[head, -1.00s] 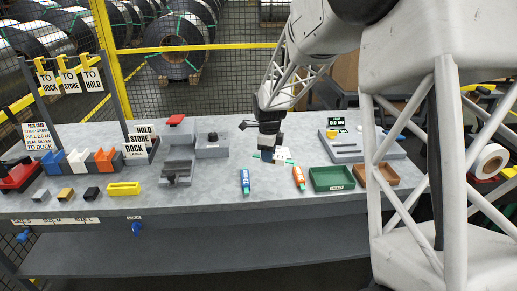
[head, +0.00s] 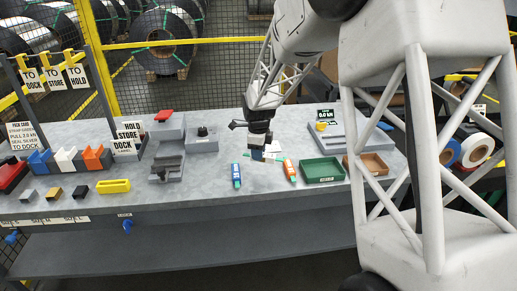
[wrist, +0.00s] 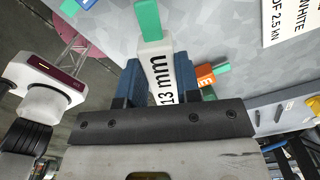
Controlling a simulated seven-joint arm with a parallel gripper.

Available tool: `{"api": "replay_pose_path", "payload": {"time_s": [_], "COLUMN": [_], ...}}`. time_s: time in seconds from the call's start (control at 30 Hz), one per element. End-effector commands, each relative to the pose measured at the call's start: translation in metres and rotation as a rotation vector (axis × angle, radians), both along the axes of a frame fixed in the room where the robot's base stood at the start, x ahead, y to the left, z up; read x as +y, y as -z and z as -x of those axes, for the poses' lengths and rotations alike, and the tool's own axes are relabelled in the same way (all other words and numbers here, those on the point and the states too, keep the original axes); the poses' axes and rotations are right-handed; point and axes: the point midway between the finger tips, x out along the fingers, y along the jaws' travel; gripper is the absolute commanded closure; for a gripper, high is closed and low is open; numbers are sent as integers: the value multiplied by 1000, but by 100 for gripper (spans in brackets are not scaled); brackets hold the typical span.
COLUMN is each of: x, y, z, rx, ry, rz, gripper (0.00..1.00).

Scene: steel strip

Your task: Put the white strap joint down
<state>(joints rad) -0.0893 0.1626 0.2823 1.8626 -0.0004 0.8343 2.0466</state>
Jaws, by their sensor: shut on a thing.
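The white strap joint (wrist: 158,70), marked 13 mm with green strap at its ends, is between the blue fingers of my gripper (wrist: 160,88) in the wrist view. My gripper is shut on it. In the head view my gripper (head: 260,154) is low over the middle of the grey bench (head: 210,185); the joint is mostly hidden there, and I cannot tell whether it touches the bench. An orange strap joint (head: 290,171) lies to the right of my gripper, and a blue one (head: 236,175) to its left.
A green tray (head: 322,181) and a brown tray (head: 376,173) are at the right. Grey fixtures (head: 166,168) stand left of my gripper. Bare bench lies in front of the joints.

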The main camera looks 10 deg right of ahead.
Motion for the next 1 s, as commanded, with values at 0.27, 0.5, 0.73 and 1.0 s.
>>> {"api": "replay_pose_path", "payload": {"time_s": [0.27, 0.5, 0.73, 1.0], "x": [0, 0, 0, 0], "y": [20, 37, 50, 57], "z": [0, 0, 0, 0], "rx": [0, 0, 1, 0], "ry": [0, 0, 0, 0], "rz": [0, 0, 1, 0], "gripper": [94, 94, 94, 94]}}
